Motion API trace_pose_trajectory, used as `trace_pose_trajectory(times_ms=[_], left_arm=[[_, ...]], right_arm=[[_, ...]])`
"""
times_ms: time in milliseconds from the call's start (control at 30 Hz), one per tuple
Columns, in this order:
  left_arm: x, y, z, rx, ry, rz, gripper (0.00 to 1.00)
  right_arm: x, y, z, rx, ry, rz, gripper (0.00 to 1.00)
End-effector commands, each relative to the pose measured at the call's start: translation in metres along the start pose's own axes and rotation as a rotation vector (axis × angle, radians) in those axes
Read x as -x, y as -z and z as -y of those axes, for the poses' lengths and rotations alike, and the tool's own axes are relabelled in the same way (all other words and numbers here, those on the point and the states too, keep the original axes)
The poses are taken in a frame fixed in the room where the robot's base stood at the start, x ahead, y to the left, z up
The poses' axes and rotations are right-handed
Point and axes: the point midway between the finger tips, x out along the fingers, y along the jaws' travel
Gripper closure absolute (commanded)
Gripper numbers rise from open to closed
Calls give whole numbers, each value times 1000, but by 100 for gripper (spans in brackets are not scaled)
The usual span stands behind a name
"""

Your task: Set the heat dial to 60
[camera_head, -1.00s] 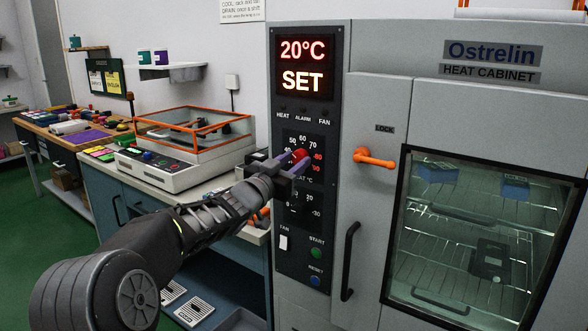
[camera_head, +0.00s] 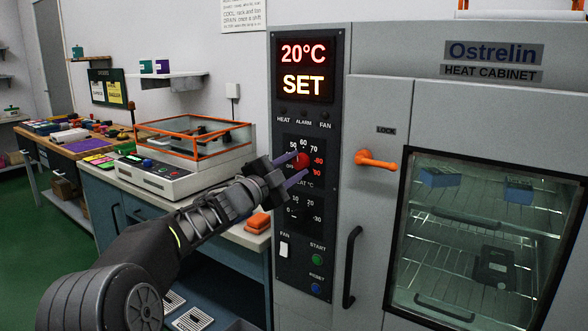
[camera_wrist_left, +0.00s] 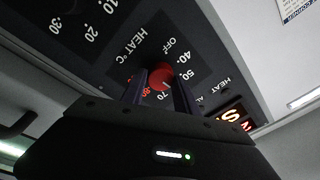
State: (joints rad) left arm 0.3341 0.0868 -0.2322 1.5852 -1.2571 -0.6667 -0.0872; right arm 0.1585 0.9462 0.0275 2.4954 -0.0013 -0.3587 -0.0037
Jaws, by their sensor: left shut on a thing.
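The red heat dial (camera_head: 302,160) is on the dark control panel (camera_head: 290,235) of the heat cabinet, with 50, 60, 70, 80 and 90 printed around it. My left gripper (camera_head: 300,164) is at the dial, one finger on its upper side and one on its lower side, shut on it. In the left wrist view the dial (camera_wrist_left: 161,76) sits between the finger ends, and its white mark points between 50 and 70. The 60 label cannot be made out there. The display (camera_head: 303,68) reads 20°C and SET. My right gripper is not in view.
Below the dial are a second dial scale, a white fan switch (camera_head: 284,249), a green start button (camera_head: 317,259) and a blue reset button (camera_head: 315,287). An orange lock handle (camera_head: 376,160) sticks out at the right. An orange-framed bench device (camera_head: 160,178) stands left of the panel.

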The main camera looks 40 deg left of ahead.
Motion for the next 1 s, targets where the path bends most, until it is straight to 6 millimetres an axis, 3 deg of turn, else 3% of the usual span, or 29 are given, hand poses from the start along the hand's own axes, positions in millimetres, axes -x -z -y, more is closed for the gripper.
trace_pose_trajectory(times_ms=[233,700,733,1000], left_arm=[[0,-1,-1,-89,-11,-5,100],[0,-1,-1,-106,-13,-6,100],[0,-1,0,-106,-13,-6,62],[0,0,0,-106,-12,-7,42]], right_arm=[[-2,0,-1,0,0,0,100],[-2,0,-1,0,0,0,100],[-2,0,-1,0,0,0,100],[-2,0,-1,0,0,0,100]])
